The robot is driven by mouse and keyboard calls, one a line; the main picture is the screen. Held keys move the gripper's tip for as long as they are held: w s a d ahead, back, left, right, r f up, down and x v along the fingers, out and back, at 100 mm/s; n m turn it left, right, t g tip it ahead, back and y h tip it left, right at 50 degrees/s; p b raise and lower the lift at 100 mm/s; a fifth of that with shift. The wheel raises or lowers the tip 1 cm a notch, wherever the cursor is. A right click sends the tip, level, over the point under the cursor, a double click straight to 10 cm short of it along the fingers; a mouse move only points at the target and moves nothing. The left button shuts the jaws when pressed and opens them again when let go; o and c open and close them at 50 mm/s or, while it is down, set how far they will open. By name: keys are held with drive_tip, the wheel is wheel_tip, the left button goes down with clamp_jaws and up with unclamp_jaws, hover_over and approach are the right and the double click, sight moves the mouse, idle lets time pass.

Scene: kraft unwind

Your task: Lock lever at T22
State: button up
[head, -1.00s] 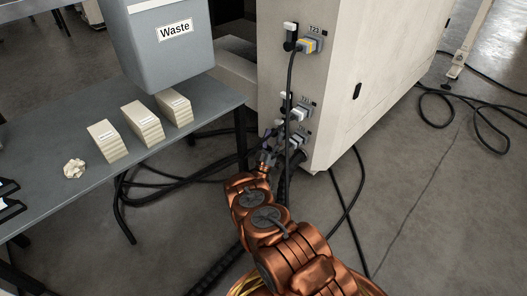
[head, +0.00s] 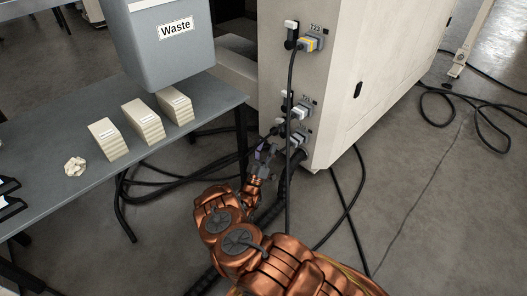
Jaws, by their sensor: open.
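Three connector sockets sit one above another on the end face of the beige cabinet (head: 330,60). The top one (head: 309,43) has a yellow-marked plug, a label reading T23, and a black lever with a white tip (head: 291,32) on its left. The middle socket (head: 302,111) and the lower socket (head: 298,141) have grey plugs and similar levers, partly hidden by a hanging black cable. Their labels are too small to read surely, so I cannot tell which is T22. My gripper (head: 263,152) is open, left of the lower socket; contact with its lever cannot be told.
Black cables (head: 290,180) hang from the sockets and run along the floor near my arm.

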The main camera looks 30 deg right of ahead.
drive_tip(key=shift+s+a, duration=0.75)
drive_tip(key=shift+a, duration=0.25)
